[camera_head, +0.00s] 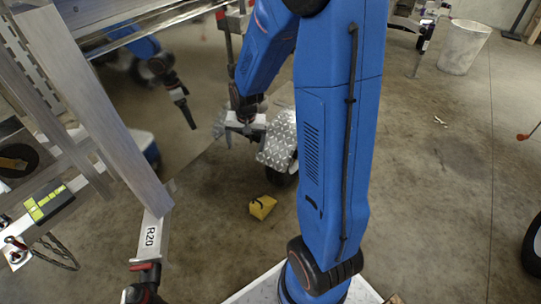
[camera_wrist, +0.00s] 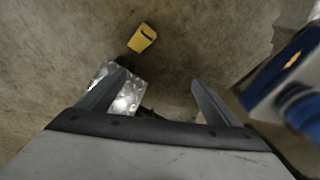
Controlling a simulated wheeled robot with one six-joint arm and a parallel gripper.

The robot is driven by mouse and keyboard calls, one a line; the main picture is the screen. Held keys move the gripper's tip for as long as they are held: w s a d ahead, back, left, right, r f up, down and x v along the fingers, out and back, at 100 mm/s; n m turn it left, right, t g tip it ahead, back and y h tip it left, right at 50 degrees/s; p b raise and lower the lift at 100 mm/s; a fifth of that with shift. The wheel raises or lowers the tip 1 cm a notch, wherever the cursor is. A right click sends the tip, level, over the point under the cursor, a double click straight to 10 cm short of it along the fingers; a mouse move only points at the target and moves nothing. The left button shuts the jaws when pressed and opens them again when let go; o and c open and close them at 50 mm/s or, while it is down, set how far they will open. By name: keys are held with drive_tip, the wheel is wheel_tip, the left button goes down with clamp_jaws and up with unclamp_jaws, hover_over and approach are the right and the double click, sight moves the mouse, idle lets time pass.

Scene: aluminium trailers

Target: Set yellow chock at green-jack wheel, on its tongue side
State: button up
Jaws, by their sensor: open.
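The yellow chock (camera_head: 262,207) lies on the bare concrete floor, in front of a diamond-plate fender (camera_head: 278,140) with a dark wheel (camera_head: 281,177) partly showing below it. The chock is apart from this wheel. In the wrist view the chock (camera_wrist: 142,39) lies beyond the fingertips, above centre. My gripper (camera_head: 243,130) is open and empty near the fender. Its two fingers show spread in the wrist view (camera_wrist: 158,82), with part of the fender (camera_wrist: 128,98) behind the left finger. I cannot make out a green jack in either view.
An aluminium trailer frame marked R20 (camera_head: 151,235) stands at left, with a yellow-green level (camera_head: 50,204) and a hanging chain (camera_head: 62,253). A grey bin (camera_head: 464,47) stands at back right. A dark tyre (camera_head: 534,247) is at the right edge. Floor right of my arm is mostly clear.

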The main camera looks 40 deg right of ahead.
drive_tip(key=s+a+r+n+t, duration=0.1)
drive_tip(key=s+a+r+n, duration=0.3)
drive_tip(key=s+r, duration=0.85)
drive_tip(key=s+a+r+n, duration=0.1)
drive_tip(key=s+a+r, duration=0.1)
drive_tip(key=s+r, duration=0.2)
drive_tip(key=s+a+r+n+t, duration=0.1)
drive_tip(key=s+r, duration=0.3)
drive_tip(key=s, duration=0.7)
drive_tip(key=shift+a+n+t, duration=0.3)
drive_tip(key=shift+a+n, duration=0.2)
drive_tip(key=shift+n, duration=0.3)
